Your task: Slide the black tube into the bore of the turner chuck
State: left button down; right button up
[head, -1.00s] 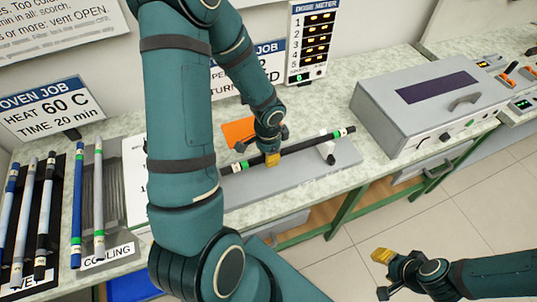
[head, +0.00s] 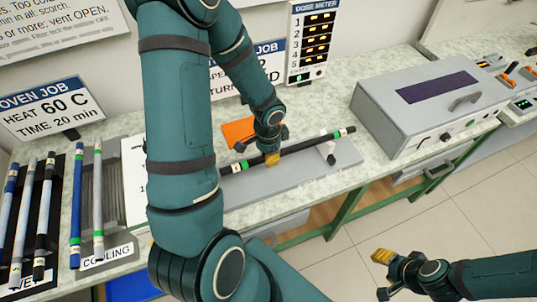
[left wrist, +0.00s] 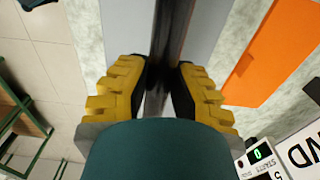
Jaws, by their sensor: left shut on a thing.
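The black tube (head: 300,146) has green and white bands near its ends and lies slantwise over a long grey base (head: 265,182). My left gripper (head: 271,159) is shut on the tube near its middle. The left wrist view shows the tube (left wrist: 172,35) running between the yellow fingers (left wrist: 158,88). The tube's right part passes by a small pale support (head: 328,152); I cannot tell if it touches. The left end reaches my left arm, which hides what lies behind it. I cannot make out the turner chuck or its bore. My right gripper (head: 382,257) hangs over the floor, apart from the tube.
A grey oven-like box (head: 430,105) stands right of the base. An orange sheet (head: 238,133) lies behind the tube. Several other rods lie at the left on a dark rack (head: 62,205) and a grey cooling rack (head: 113,180). Signs and a dose meter (head: 308,45) stand at the back.

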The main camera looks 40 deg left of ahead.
aim_at(250, 160)
pick_arm(q)
jog(key=shift+s+a, duration=0.4)
jog(key=shift+s, duration=0.4)
jog(key=shift+s+a, duration=0.45)
jog(key=shift+s, duration=0.4)
jog(key=shift+s+a, duration=0.4)
jog(key=shift+s, duration=0.4)
jog(key=c, duration=0.9)
grip_release()
jog(key=shift+o, duration=0.2)
jog(key=shift+r, duration=0.1)
notch_tip(250, 160, up, 12)
